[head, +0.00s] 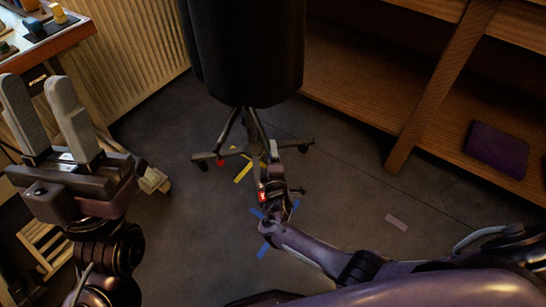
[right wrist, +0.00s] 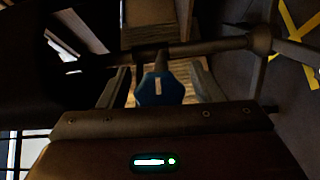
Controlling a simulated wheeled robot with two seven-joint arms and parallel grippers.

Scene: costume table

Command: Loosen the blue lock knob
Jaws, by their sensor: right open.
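The blue lock knob (right wrist: 158,89) has a short white mark on its face and shows in the right wrist view, just below a dark bar. My right gripper (right wrist: 162,80) is open, with one finger on each side of the knob and gaps visible on both sides. In the head view my right gripper (head: 273,152) is low, at the wheeled base of a black upright form (head: 248,50); the knob cannot be made out there. My left gripper (head: 38,90) is open and empty at the left, fingers pointing up.
A wooden shelf (head: 440,120) with a purple folded item (head: 497,148) stands at the right. A table (head: 45,45) with small items is at the upper left, by a ribbed radiator (head: 135,50). The dark floor (head: 340,175) carries tape strips.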

